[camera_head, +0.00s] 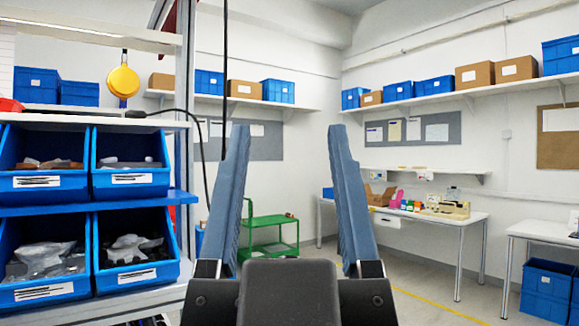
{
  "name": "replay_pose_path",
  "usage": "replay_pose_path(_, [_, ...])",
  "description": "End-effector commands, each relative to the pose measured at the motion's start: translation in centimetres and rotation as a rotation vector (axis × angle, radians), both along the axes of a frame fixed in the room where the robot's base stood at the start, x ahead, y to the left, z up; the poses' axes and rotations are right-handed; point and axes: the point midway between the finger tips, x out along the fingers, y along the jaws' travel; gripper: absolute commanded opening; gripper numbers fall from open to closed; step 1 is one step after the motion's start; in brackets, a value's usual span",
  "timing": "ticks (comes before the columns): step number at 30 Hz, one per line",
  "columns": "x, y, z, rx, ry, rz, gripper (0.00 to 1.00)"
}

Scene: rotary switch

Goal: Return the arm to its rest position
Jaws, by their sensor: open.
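My gripper (289,128) fills the lower middle of the head view. Its two long blue-grey fingers point up and stand wide apart. Nothing is between them, and only the room behind shows through the gap. The dark body of the gripper is at the bottom edge. The fingers touch nothing that I can see. I cannot make out a rotary switch in this view. The rest of my arm is hidden below the frame.
A shelf rack (186,197) with blue bins (131,182) stands close on the left. A green cart (268,222) is behind the gripper. A white table (425,214) with small items stands at the right, with blue crates (546,290) farther right. Floor between is clear.

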Motion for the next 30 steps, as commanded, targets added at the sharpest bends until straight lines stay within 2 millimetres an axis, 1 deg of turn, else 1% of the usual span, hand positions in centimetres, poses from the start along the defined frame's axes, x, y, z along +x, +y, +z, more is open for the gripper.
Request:
replay_pose_path(2, [0.0, 0.0, 0.4, 0.001, 0.001, 0.0, 0.66])
replay_pose_path(5, [0.0, 0.0, 1.7, 0.001, 0.001, 0.0, 0.66])
replay_pose_path(8, [0.0, 0.0, 3.9, 0.001, 0.001, 0.0, 0.66])
replay_pose_path(15, [0.1, 0.0, 10.4, 0.001, 0.002, 0.001, 0.66])
replay_pose_path(18, [0.1, 0.0, 12.0, 0.001, 0.002, 0.001, 0.66])
replay_pose_path(21, [0.1, 0.0, 12.5, 0.001, 0.002, 0.001, 0.66])
replay_pose_path(30, [0.1, 0.0, 12.1, 0.001, 0.003, 0.001, 0.66])
